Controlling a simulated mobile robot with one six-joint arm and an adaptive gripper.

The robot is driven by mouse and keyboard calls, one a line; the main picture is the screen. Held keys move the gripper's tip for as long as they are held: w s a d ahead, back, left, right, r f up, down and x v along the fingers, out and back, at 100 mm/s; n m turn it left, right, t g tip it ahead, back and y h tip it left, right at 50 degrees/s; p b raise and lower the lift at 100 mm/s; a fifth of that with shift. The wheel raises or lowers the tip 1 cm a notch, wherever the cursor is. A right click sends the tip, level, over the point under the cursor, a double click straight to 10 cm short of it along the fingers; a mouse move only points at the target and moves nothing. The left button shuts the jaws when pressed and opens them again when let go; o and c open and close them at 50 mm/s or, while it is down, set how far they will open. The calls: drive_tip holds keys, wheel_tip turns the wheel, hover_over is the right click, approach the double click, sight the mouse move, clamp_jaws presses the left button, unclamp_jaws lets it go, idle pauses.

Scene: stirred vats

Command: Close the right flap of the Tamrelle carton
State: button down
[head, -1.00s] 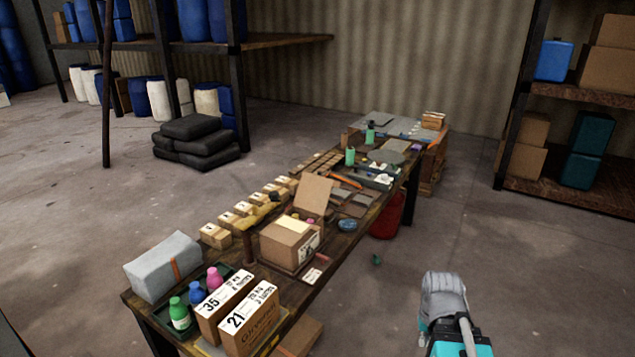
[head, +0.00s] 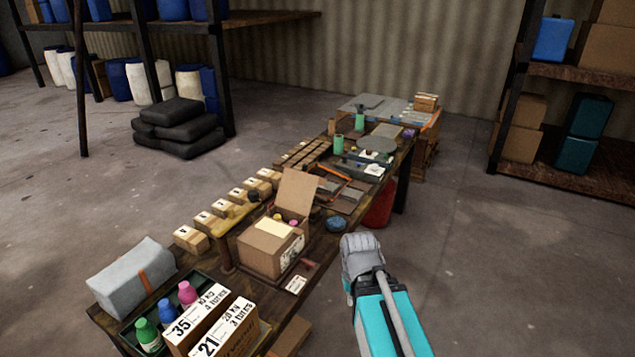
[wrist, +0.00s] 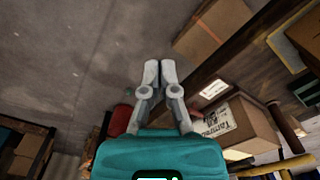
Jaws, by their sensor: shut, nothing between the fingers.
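The Tamrelle carton (head: 264,252) is an open brown box on the long table. Its printed name shows in the wrist view (wrist: 240,133). One flap (head: 297,194) stands up on its far right side. A flap with a pale yellow patch (head: 273,228) lies over the near part of the top. Small pink and dark tops show in the opening between them. My gripper (head: 360,246) is to the right of the carton, off the table's edge and apart from it. In the wrist view its two fingers (wrist: 160,68) are together and empty.
Labelled cartons (head: 197,318) and coloured bottles (head: 166,311) stand at the table's near end. Small boxes (head: 221,207) line its left edge. A dark blue round item (head: 336,224) lies right of the carton. The floor (head: 462,230) right of the table is clear.

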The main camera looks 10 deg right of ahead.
drive_tip(key=shift+w+d, duration=0.1)
drive_tip(key=shift+w, duration=0.1)
drive_tip(key=shift+d, duration=0.1)
drive_tip(key=shift+w, duration=0.1)
